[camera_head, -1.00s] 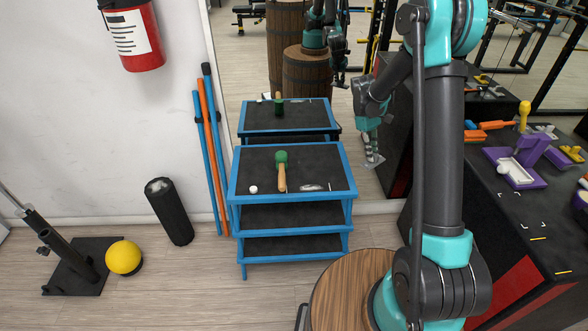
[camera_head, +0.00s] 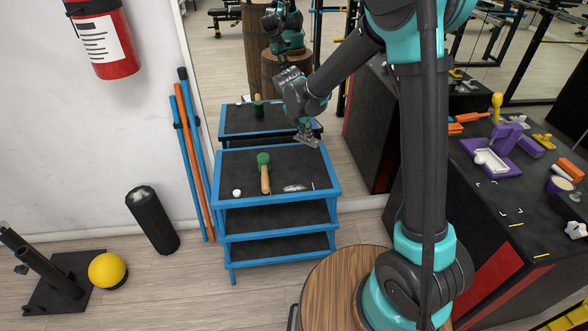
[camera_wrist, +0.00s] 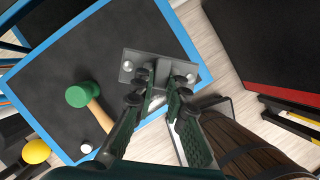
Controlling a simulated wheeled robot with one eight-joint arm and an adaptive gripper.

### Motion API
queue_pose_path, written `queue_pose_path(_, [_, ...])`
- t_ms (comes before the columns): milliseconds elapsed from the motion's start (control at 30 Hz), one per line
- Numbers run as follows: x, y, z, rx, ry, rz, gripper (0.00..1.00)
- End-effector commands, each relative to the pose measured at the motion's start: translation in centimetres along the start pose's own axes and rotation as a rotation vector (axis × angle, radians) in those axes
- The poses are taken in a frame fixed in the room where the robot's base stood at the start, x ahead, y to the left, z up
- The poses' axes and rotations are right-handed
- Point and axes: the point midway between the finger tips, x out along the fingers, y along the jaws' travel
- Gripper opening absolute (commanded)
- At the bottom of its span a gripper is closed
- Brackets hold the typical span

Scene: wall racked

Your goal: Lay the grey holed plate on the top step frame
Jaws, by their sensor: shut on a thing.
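My gripper (camera_head: 304,126) is shut on the grey holed plate (camera_head: 309,140), which hangs below the fingers near the back right corner of the top step frame (camera_head: 232,172). In the wrist view the plate (camera_wrist: 135,59) lies just beyond the fingertips (camera_wrist: 163,88), with round holes near its ends. The blue-rimmed black top of the frame (camera_wrist: 50,62) shows beneath it. The plate seems to be above the top; whether it touches is not clear. The fingers hide part of the plate.
A green-headed mallet (camera_head: 264,172), a white ball (camera_head: 236,193) and a small silvery item (camera_head: 294,188) lie on the top. A mirror (camera_head: 235,60) stands behind. A wooden barrel (camera_wrist: 240,140) is close by in the wrist view.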

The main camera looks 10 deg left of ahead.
Motion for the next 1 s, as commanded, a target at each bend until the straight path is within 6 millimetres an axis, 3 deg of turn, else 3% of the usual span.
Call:
queue_pose_path(400, [9.4,0.0,-3.8,0.003,0.0,-0.001,0.0])
queue_pose_path(1000, [15.0,0.0,-6.2,0.003,0.0,-0.001,0.0])
